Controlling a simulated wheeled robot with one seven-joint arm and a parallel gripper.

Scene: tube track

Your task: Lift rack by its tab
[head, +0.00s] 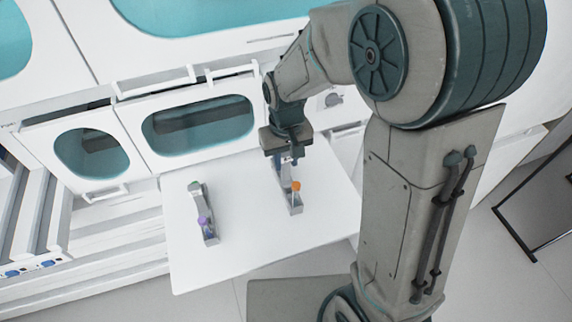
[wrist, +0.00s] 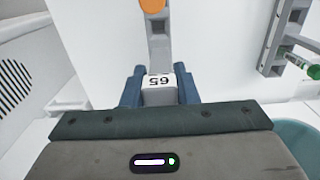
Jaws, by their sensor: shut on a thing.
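A narrow grey rack (head: 296,206) with an orange-capped tube (head: 296,187) is at the right part of the white table in the head view. My gripper (head: 288,158) is above the rack's far end, pointing down. In the wrist view my gripper's two blue fingers (wrist: 160,90) are shut on the rack's tab, a pale block marked 65 (wrist: 160,82). The rack's grey body (wrist: 159,45) runs away from the tab, with the orange cap (wrist: 152,5) at the top edge. Whether the rack touches the table cannot be told.
The table between the racks is clear. White cabinets with teal windows (head: 200,124) stand behind.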

